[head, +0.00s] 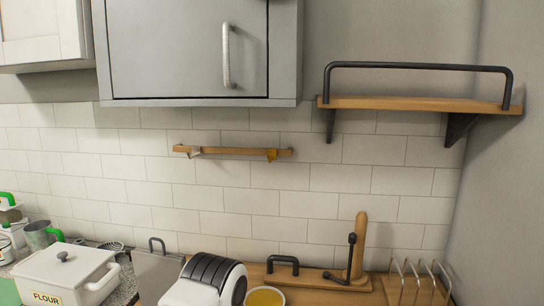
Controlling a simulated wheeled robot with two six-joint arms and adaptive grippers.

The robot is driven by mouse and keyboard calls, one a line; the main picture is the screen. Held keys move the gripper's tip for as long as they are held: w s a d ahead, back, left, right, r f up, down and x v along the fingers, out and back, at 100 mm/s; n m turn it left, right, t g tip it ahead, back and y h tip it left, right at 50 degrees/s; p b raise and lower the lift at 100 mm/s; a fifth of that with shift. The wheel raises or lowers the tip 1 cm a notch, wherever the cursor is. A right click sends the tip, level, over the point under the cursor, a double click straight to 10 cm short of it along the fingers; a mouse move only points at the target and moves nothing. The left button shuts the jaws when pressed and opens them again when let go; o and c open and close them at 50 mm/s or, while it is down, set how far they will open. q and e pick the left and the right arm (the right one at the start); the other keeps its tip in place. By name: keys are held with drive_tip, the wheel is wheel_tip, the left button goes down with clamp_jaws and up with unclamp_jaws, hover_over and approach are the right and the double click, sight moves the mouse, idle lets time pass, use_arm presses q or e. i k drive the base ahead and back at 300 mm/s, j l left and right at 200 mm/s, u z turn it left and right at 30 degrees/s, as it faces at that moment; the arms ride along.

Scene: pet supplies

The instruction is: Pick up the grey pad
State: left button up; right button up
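I cannot make out a grey pad in the head view. Neither of my grippers shows in this view, so their state is hidden.
A white flour box (69,274) stands at the lower left, with a metal mug (38,236) behind it. A white and black appliance (208,281), a yellow-filled bowl (265,297) and a wooden rack (408,290) line the counter. A grey cabinet (180,48) and wooden shelf (420,104) hang above.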

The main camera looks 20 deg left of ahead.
sight(155, 271)
drive_tip(key=u, duration=1.4)
drive_tip(key=l+z, duration=0.2)
drive_tip(key=z, duration=0.15)
